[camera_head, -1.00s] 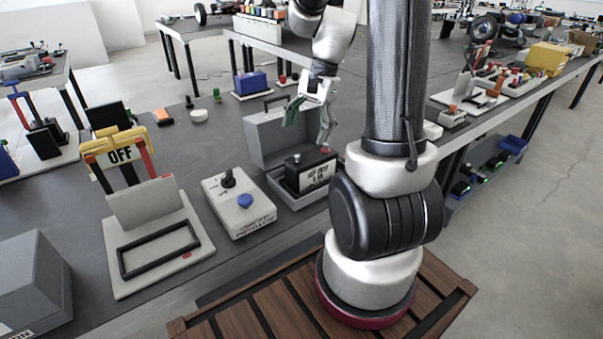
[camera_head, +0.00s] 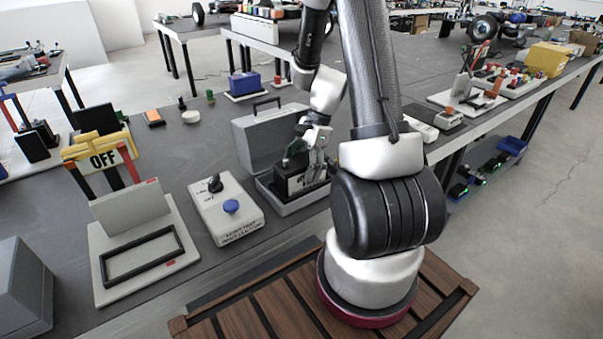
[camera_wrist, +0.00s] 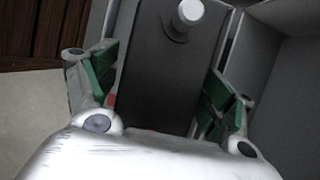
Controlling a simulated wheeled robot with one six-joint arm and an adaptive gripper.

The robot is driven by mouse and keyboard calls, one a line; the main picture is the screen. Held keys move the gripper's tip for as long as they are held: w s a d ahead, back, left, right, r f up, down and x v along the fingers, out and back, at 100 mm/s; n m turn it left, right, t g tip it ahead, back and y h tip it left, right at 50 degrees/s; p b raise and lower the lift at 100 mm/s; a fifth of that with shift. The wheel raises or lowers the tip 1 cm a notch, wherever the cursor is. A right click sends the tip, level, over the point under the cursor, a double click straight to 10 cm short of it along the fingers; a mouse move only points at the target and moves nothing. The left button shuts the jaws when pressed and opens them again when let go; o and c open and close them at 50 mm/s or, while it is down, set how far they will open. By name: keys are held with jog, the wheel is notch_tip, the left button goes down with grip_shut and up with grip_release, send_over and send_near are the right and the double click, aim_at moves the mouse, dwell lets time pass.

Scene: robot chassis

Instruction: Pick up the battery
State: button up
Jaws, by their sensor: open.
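The battery (camera_head: 314,178) is a black block with a white label, standing in the tray of an open grey case (camera_head: 258,140). In the wrist view, the battery (camera_wrist: 168,75) shows its dark top with one round pale terminal. My gripper (camera_head: 306,160) is down at the battery, pointing into the case. In the wrist view my gripper (camera_wrist: 160,82) is open, with one green-padded finger on each side of the battery. A narrow gap shows beside the fingers; I cannot tell if either touches. The gripper partly hides the battery in the head view.
The case lid stands upright behind the battery. A grey switch box (camera_head: 226,208) with a blue button is left of the case.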

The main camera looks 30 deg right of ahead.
grip_shut()
dwell(0.3)
jog(key=shift+r, duration=0.1)
